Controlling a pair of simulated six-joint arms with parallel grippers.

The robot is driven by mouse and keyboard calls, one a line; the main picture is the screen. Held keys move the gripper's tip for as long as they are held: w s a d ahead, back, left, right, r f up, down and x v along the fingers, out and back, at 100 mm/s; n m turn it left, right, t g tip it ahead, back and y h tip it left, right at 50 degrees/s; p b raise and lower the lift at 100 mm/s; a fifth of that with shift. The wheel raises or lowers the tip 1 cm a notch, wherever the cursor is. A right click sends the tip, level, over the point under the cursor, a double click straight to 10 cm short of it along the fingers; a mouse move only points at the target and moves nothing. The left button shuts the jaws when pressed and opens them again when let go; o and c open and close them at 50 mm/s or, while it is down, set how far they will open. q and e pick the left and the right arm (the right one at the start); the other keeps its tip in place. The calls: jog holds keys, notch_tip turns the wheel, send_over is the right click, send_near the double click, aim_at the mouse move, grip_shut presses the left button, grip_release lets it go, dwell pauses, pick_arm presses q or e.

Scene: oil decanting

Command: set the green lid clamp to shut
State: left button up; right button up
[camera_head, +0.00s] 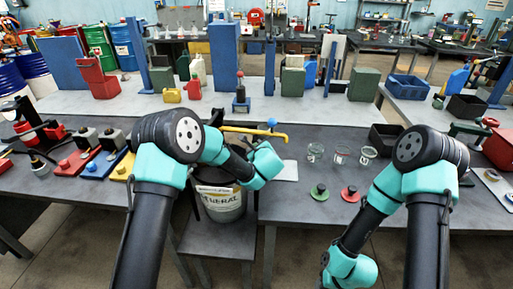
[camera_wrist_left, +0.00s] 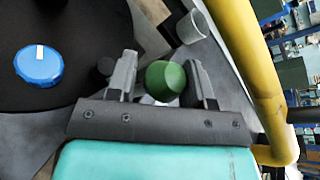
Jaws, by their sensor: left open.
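A green rounded knob (camera_wrist_left: 165,80), which looks like the green lid clamp, sits between the two fingers of my left gripper (camera_wrist_left: 163,68) in the left wrist view. The fingers are apart, with a visible gap on each side of the knob. Whether the clamp stands open or shut cannot be told. The black lid (camera_wrist_left: 90,25), with a blue cap (camera_wrist_left: 39,65) on it, lies to the left.
A yellow pipe (camera_head: 255,133) with a blue knob (camera_head: 272,122) passes just behind my left wrist; it is close on the right in the wrist view (camera_wrist_left: 245,60). Glass jars (camera_head: 315,152) and green (camera_head: 319,193) and red (camera_head: 350,194) discs stand on the right table.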

pick_arm(q)
jog(key=o, duration=0.3)
jog(key=shift+r, duration=0.1)
jog(key=shift+o, duration=0.2)
jog(key=shift+s+r, duration=0.1)
jog(key=v, duration=1.7)
jog(key=shift+s, duration=0.1)
